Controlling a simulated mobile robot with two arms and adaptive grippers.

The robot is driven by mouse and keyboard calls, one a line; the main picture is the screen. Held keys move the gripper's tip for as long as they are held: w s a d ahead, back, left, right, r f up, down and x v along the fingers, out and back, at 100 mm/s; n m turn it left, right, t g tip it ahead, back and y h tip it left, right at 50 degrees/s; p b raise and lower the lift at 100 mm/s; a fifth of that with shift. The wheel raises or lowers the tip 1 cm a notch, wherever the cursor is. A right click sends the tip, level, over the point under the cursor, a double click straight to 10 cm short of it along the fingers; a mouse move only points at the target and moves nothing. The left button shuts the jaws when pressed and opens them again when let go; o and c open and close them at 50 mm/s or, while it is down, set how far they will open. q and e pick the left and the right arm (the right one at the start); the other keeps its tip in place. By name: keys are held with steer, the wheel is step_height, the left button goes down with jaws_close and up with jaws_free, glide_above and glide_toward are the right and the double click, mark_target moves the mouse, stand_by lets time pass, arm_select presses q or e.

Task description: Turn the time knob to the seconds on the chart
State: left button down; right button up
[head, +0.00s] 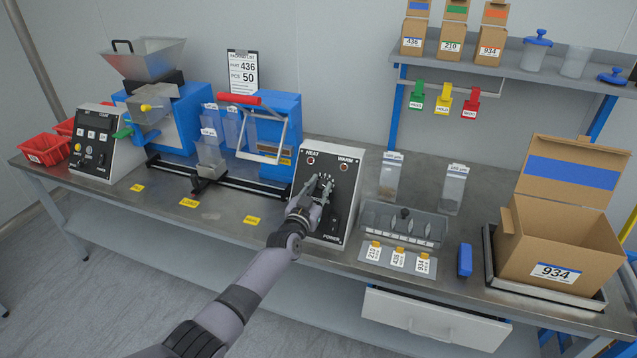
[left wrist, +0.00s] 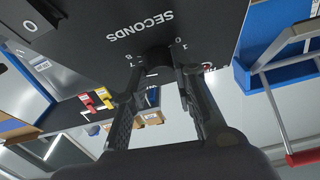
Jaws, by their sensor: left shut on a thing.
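The control box (head: 327,190) stands at the middle of the bench, its sloped black panel marked HEAT, WARM and POWER. My left gripper (head: 319,188) is at the panel and hides much of its middle. In the left wrist view my left gripper (left wrist: 162,72) is shut on the dark time knob (left wrist: 157,56), one finger on each side. The word SECONDS shows upside down beside the knob, with partly hidden scale digits around it. The knob's pointer setting cannot be read. No chart of seconds can be made out. My right gripper is not in view.
A clipboard (head: 243,73) on the wall reads part 436, 50 pcs. Left are the blue sealer (head: 276,128) and a hopper machine (head: 148,62). Right are a grey tray (head: 374,217), number tags (head: 398,260) and an open carton (head: 560,262). An open drawer (head: 435,318) juts out below.

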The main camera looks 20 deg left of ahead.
arm_select(q)
steer(key=n, duration=0.1)
steer(key=n+y+p, duration=0.1)
steer(key=shift+d+r+n+y, duration=0.15)
steer(key=shift+d+n+y, duration=0.15)
steer(key=shift+n, duration=0.1)
steer(key=n+y+p, duration=0.2)
steer(key=n, duration=0.1)
steer(key=shift+n+g, duration=0.3)
steer(key=n+g+y+p, duration=0.1)
steer(key=n+y, duration=0.1)
steer(key=n, duration=0.1)
steer(key=shift+d, duration=0.1)
steer(key=shift+n+g+y, duration=0.6)
steer(key=shift+n+y, duration=0.2)
steer(key=shift+n, duration=0.7)
steer(key=c, duration=1.3)
jaws_free()
